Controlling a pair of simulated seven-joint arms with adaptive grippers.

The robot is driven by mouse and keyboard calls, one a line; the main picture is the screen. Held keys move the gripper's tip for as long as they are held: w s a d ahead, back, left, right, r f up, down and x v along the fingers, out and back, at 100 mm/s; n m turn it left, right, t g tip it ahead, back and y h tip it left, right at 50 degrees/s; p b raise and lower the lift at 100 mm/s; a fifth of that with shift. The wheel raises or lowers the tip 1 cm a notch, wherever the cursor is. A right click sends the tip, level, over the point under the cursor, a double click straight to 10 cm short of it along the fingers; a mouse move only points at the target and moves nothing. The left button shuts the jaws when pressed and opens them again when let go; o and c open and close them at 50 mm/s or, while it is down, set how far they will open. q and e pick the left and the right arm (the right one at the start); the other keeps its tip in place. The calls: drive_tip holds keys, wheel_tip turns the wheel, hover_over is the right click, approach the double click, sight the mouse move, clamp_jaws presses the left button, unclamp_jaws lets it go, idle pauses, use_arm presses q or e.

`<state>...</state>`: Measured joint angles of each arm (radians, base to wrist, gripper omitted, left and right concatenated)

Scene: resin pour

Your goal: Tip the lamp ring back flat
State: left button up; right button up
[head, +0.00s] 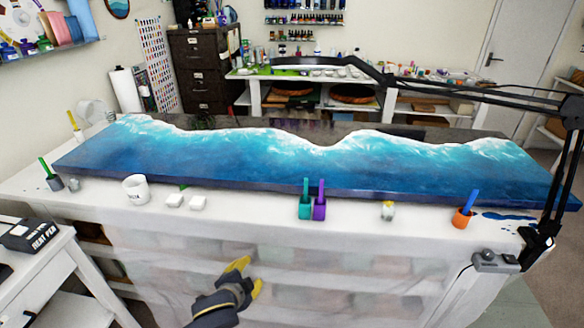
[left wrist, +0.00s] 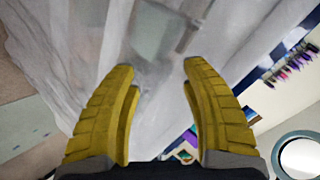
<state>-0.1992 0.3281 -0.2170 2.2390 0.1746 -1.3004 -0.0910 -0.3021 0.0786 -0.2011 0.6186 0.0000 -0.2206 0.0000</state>
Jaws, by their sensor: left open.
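The black lamp ring (head: 318,62) hangs over the far side of the blue-and-white resin slab in the head view. It shows nearly edge-on as a thin dark arc, so its exact tilt is hard to tell. Its black jointed arm (head: 470,92) runs right to a post clamped at the table's right front corner. My left gripper (head: 250,275) has yellow fingers and is in front of the table's near side, low and far from the ring. In the left wrist view my left gripper (left wrist: 158,68) is open and empty, facing the pale sheeting. My right gripper is not in view.
The resin slab (head: 300,165) fills most of the white table. A white cup (head: 136,188), teal and purple cups (head: 312,205) and an orange cup (head: 463,217) stand along the front edge. A grey control box (head: 495,261) sits by the lamp clamp.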

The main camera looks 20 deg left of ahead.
use_arm(q)
drive_tip(key=w+r+m+t+h, duration=0.1)
drive_tip(key=w+r+t, duration=0.1)
drive_tip(key=w+r, duration=0.4)
drive_tip(key=w+r+m+t+h, duration=0.15)
drive_tip(key=w+r, duration=0.25)
drive_tip(key=r, duration=0.4)
drive_tip(key=m+t+h, duration=0.3)
drive_tip(key=m+h, duration=0.2)
drive_tip(key=m, duration=0.3)
approach(289, 65)
drive_tip(key=x, duration=1.1)
drive_tip(key=shift+w+r, duration=0.1)
drive_tip(key=shift+w, duration=0.1)
drive_tip(key=shift+o, duration=0.2)
clamp_jaws()
